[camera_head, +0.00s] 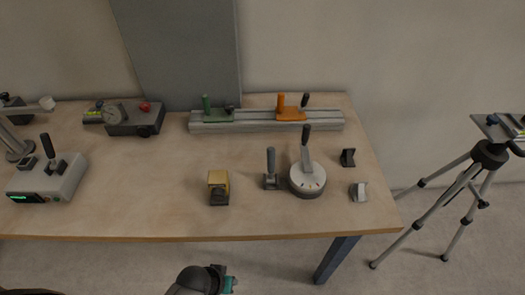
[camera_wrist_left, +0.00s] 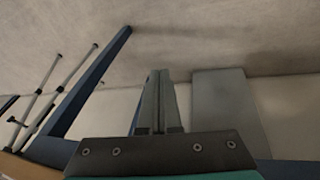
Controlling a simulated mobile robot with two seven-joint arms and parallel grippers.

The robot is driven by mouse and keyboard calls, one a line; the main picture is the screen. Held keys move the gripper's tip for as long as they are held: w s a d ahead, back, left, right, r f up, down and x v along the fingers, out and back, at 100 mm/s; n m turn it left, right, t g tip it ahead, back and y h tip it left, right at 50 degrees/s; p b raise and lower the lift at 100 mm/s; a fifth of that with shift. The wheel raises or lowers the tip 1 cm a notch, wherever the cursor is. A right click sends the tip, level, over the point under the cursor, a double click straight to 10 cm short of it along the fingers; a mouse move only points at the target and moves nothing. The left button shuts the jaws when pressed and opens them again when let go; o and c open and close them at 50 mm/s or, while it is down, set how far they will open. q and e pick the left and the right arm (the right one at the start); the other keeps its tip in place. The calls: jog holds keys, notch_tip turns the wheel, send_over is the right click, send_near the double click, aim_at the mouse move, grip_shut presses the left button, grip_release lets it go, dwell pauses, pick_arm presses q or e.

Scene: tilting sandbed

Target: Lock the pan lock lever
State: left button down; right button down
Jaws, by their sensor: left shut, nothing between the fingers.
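A tripod (camera_head: 468,180) stands on the floor right of the table, with a dark head (camera_head: 490,152) and a flat top plate (camera_head: 495,128) cut by the picture's right edge. I cannot make out a pan lock lever on it. My left gripper (camera_head: 222,279) is low in the head view, in front of the table's front edge and far from the tripod. In the left wrist view its two fingers (camera_wrist_left: 158,100) are together with nothing between them. Tripod legs (camera_wrist_left: 38,100) show at the left of that view. My right gripper is not in view.
The wooden table (camera_head: 130,190) carries a round grey base with an upright black lever (camera_head: 307,178), a second lever (camera_head: 271,170), a yellow-topped block (camera_head: 218,187), a rail with green and orange clamps (camera_head: 265,121), and boxes at left. A blue table leg (camera_head: 335,260) stands between gripper and tripod.

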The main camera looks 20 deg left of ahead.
aim_at(271, 165)
pick_arm(q)
jog(key=w+d+r+n+t+h+p, duration=0.1)
jog(key=w+r, duration=0.2)
jog(key=r, duration=0.7)
jog(key=w+d+r+t+h+p, duration=0.1)
jog(key=w+d+r, duration=0.15)
jog(key=r, duration=0.65)
jog(key=w+n+t+h, duration=0.1)
jog(key=w+n, duration=0.1)
jog(key=w+r+n+t, duration=0.1)
jog(key=w, duration=0.1)
jog(key=w+a+r+n+h, duration=0.1)
jog(key=w+n, duration=0.1)
jog(key=w, duration=0.1)
jog(key=shift+a+r+n+t+h+p, duration=0.1)
jog(key=shift+r+n+t+h+p, duration=0.1)
jog(key=shift+n+t+h+p, duration=0.15)
jog(key=w+a+r+n+t, duration=0.4)
jog(key=w+a+n, duration=0.1)
jog(key=n, duration=0.3)
jog(key=shift+w, duration=0.85)
jog(key=shift+f+t, duration=0.1)
jog(key=shift+t, duration=0.15)
jog(key=b+x, duration=0.1)
jog(key=x, duration=0.9)
jog(key=shift+a+b, duration=0.2)
jog(key=shift+b, duration=0.1)
